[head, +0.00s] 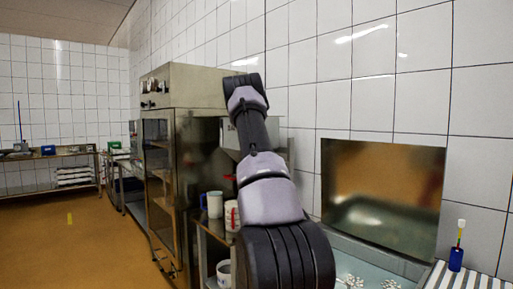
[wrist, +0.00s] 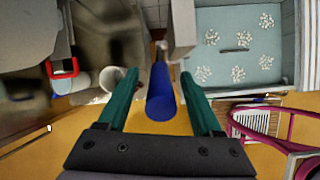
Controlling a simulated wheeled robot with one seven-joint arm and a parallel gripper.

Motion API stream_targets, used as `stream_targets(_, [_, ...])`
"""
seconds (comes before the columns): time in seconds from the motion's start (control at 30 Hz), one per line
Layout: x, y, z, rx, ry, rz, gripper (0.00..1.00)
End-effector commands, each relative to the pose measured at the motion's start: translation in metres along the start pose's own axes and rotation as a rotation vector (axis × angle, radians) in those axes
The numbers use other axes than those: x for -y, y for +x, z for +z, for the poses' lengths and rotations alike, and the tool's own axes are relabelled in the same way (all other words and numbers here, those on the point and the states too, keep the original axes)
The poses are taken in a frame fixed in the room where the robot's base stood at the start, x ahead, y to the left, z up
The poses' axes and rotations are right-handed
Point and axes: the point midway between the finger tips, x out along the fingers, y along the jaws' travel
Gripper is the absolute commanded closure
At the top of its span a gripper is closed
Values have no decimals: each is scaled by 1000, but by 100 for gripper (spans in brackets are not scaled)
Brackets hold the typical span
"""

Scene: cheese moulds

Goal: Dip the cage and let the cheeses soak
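My gripper (wrist: 160,74) has two teal fingers spread apart in the wrist view. A blue cylindrical handle (wrist: 161,100) lies between them, with a gap visible on each side. The pale blue-grey tank (wrist: 284,85) is at the upper right of the wrist view. Inside it are several white speckled clusters (wrist: 238,74) and a short dark bar; I cannot tell whether these belong to the cage or are cheeses. In the head view the tank (head: 345,246) is at the lower right, with similar white shapes (head: 352,281). My arm hides the gripper there.
A steel cabinet (head: 184,120) stands left of my arm. White mugs (head: 214,204) stand on a shelf beside it. A raised metal panel (head: 385,185) backs the tank. A blue bottle (head: 456,259) stands at right. A magenta frame (wrist: 280,140) and white grid (wrist: 253,121) are near the tank.

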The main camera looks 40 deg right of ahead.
Motion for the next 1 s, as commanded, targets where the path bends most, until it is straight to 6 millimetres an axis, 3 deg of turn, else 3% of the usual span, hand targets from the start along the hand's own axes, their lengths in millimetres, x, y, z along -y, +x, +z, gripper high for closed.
stream_targets(0.27, [0, -10, -1, -1, 0, 1, 33])
stream_targets(0.7, [-1, -90, 0, 0, 1, 1, 33])
stream_targets(1.0, [0, -108, 0, -2, 1, -1, 33])
